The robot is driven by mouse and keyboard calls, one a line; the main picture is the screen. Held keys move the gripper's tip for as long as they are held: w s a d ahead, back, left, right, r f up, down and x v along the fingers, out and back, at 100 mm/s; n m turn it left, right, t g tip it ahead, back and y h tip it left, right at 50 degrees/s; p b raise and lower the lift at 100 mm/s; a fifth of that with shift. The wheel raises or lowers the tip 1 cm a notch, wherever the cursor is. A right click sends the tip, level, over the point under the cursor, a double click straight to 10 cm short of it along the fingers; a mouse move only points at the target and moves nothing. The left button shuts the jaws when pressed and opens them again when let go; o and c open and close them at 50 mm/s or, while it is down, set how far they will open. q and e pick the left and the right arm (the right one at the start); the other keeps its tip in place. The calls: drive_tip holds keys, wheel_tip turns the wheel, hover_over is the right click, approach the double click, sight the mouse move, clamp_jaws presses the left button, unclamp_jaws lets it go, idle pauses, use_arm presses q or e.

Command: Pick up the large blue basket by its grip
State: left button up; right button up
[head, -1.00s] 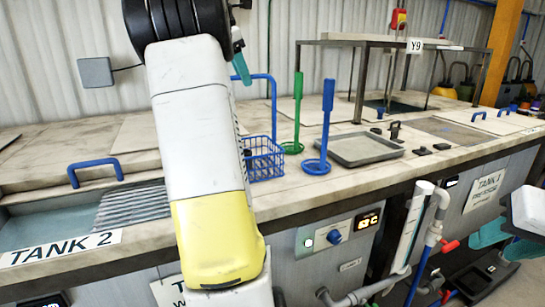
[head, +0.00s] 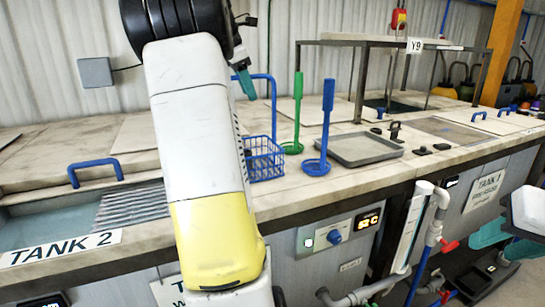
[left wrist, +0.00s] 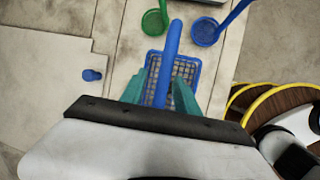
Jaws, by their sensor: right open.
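The large blue basket (head: 265,160) stands on the worktop, a wire basket with a tall bent rod ending in a blue grip (head: 252,77) above it. Its left part is hidden behind my left arm in the head view. My left gripper (head: 247,88) is at the level of the grip, beside its left end. In the left wrist view, the teal fingers (left wrist: 162,95) are apart, with the blue grip (left wrist: 172,42) running between them and the basket mesh (left wrist: 184,70) below. My right gripper (head: 507,232) is low at the right edge, open and empty.
A green strainer tool (head: 297,112) and a blue one (head: 325,128) stand upright just right of the basket. A grey tray (head: 365,149) lies further right. Tank 2 (head: 45,228), with a blue-handled lid (head: 95,172), is at the left.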

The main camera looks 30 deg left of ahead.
use_arm(q)
drive_tip(key=shift+c, duration=0.5)
clamp_jaws()
idle(1.1)
